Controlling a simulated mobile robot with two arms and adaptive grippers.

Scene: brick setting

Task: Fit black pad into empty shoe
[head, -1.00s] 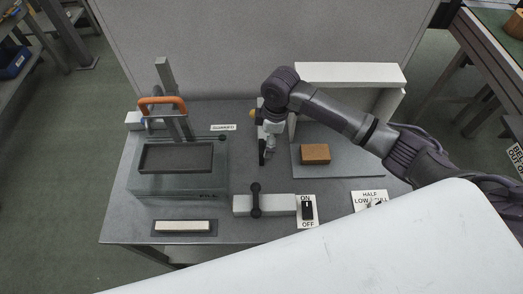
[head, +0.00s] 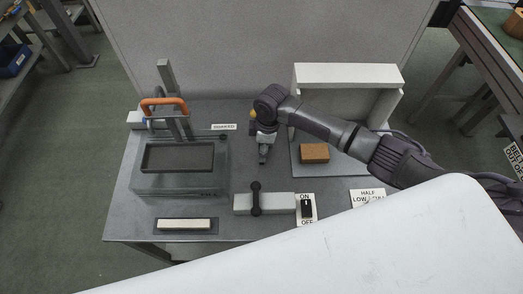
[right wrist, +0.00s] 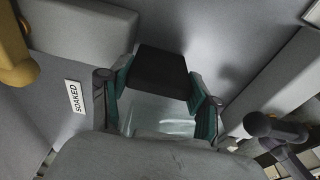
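The black pad (right wrist: 160,72) shows in the right wrist view between the two teal-lined fingers of my right gripper (right wrist: 163,85). The fingers touch its sides, and a shadow falls apart from it on the grey surface, so it looks held above the bench. In the head view my right gripper (head: 263,158) points down at mid-bench, right of the clear tank; the pad is hard to make out there. A dark rimmed tray (head: 177,171) on the tank looks empty. I cannot tell which thing is the shoe. My left gripper is not in view.
The clear tank (head: 170,188) stands left, with an orange handle (head: 164,102) behind. A black lever (head: 256,199) crosses a pale block in front. A brown brick (head: 314,153) lies right, before a white panel (head: 347,73). A pale bar (head: 184,225) lies front left.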

